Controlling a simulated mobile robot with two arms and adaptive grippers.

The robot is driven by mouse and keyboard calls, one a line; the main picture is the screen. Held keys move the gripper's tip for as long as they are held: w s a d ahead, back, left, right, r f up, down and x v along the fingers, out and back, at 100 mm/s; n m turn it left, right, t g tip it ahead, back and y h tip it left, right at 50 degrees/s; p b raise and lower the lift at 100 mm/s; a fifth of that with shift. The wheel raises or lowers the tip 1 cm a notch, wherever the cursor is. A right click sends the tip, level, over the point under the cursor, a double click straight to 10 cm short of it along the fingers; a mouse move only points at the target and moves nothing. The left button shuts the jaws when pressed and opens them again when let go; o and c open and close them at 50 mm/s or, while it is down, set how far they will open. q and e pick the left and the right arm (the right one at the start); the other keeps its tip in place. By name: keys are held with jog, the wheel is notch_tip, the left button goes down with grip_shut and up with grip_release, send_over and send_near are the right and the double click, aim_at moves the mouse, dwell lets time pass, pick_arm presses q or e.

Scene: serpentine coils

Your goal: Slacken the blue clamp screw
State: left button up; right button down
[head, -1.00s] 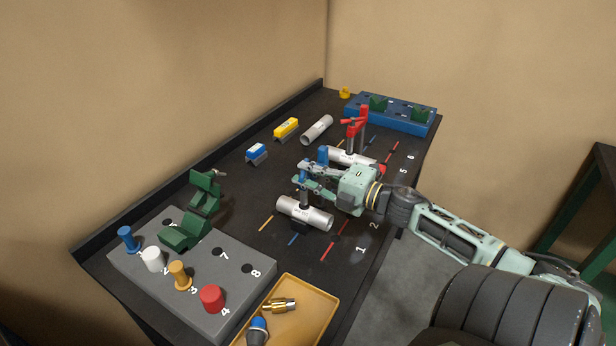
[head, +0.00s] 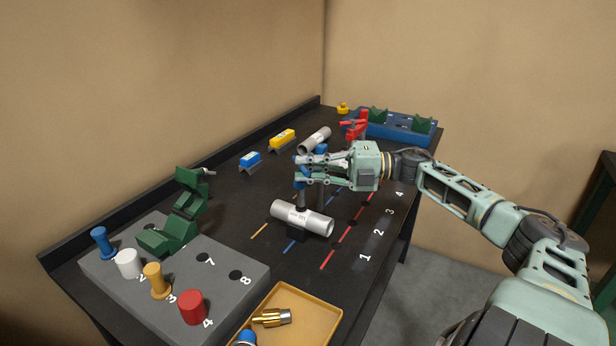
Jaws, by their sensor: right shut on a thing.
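The blue clamp screw (head: 300,183) stands above a silver pipe (head: 290,216) that lies in a black saddle near row 1. My right gripper (head: 300,171) reaches in from the right, with its fingers shut on the blue screw. The fingers hide part of the screw. Another blue clamp part (head: 321,150) on a dark post shows just behind the fingers. My left gripper is not in view.
A red clamp (head: 357,127) stands farther back, and a loose pipe (head: 314,140) lies to its left. A grey block (head: 225,292) with coloured pegs and a green fixture (head: 180,232) stands front left. A yellow tray (head: 318,310) holds fittings in front.

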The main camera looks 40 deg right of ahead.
jog(key=shift+r+g, duration=0.1)
jog(key=shift+g, duration=0.2)
jog(key=c, duration=1.8)
grip_release()
